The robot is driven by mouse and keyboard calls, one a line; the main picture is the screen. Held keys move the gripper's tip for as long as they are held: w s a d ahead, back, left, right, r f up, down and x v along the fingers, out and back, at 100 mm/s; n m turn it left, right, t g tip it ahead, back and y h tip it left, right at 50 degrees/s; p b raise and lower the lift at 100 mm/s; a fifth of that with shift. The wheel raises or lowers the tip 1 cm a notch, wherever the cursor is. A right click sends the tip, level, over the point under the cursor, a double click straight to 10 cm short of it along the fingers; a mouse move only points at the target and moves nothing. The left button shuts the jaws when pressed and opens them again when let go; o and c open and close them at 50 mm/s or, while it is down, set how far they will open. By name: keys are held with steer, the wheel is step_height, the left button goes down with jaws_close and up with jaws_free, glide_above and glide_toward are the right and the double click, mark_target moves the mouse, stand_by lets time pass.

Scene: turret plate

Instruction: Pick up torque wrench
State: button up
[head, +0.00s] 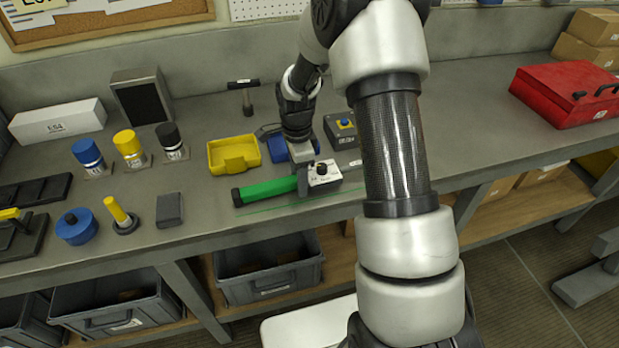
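The torque wrench, by its look the tool with a green handle (268,190) and dark end cap, lies near the front edge of the bench. The handle points left, and its right end meets a grey piece beside a small white box with a black knob (323,172). I cannot tell whether the box belongs to the tool. My gripper (303,172) points down at the right end of the green handle, very close to or touching it. Its fingers are small and partly hidden, so their opening and any hold do not show clearly.
A yellow tray (233,155) and a blue bin (278,148) stand behind the handle. Capped cylinders (130,150) stand left. A red toolbox (568,92) is far right.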

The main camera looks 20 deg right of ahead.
jaws_close()
steer(key=shift+w+r, duration=0.1)
steer(key=shift+r, duration=0.05)
stand_by(1.1)
